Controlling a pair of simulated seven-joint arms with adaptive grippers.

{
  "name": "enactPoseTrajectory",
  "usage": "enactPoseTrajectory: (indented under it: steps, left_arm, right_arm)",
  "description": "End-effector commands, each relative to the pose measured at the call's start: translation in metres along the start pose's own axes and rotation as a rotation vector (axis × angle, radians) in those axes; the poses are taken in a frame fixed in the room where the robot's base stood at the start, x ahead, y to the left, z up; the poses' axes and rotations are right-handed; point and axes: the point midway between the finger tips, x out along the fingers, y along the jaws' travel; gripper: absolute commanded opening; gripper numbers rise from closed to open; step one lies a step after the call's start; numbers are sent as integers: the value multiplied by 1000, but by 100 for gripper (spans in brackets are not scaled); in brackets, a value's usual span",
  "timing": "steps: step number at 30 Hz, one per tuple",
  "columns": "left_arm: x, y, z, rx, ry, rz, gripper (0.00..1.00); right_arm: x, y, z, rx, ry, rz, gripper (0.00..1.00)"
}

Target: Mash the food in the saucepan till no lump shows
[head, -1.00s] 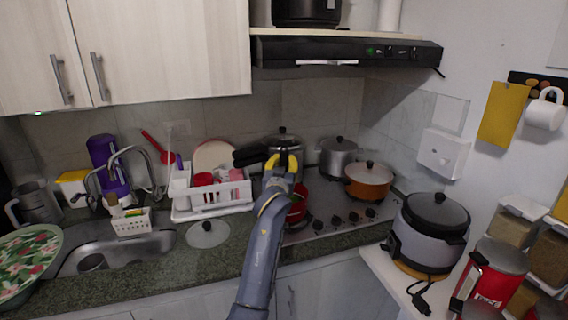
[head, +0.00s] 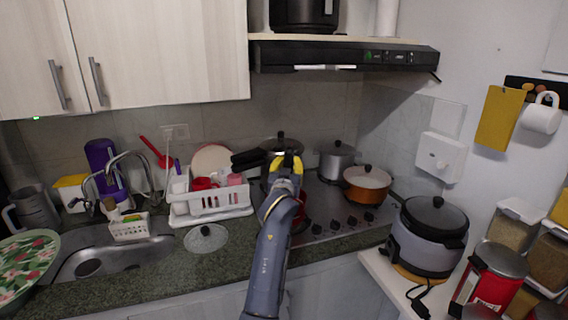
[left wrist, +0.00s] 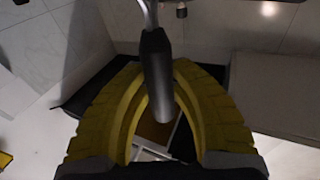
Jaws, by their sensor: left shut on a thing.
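My left gripper (head: 286,163) is over the stove in the head view, its yellow fingers raised. In the left wrist view, its fingers are shut on the dark handle of a tool (left wrist: 156,75), with a thin metal stem at the top of the picture. I take it for the masher; its head is out of that view, and I cannot make the tool out in the head view. A red pan (head: 301,207), probably the saucepan, is on the stove, mostly hidden behind my left arm. Its food is not visible. My right gripper is not in view.
An orange pot (head: 366,195), a grey lidded pot (head: 336,162) and a lidded pot with a black handle (head: 282,143) stand on the stove. A glass lid (head: 206,238) lies on the counter before the white dish rack (head: 222,200). The range hood (head: 345,57) hangs above.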

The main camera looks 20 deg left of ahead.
Motion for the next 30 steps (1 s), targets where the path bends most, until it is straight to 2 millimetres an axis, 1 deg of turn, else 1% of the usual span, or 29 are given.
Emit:
enactPoseTrajectory:
  steps: [3,13,30]
  left_arm:
    - [-4,5,-1,0,1,0,0]
    - [-4,5,0,1,1,0,0]
    - [-7,7,32,0,1,0,0]
  right_arm:
    - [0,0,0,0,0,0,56]
    - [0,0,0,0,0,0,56]
    - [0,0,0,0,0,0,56]
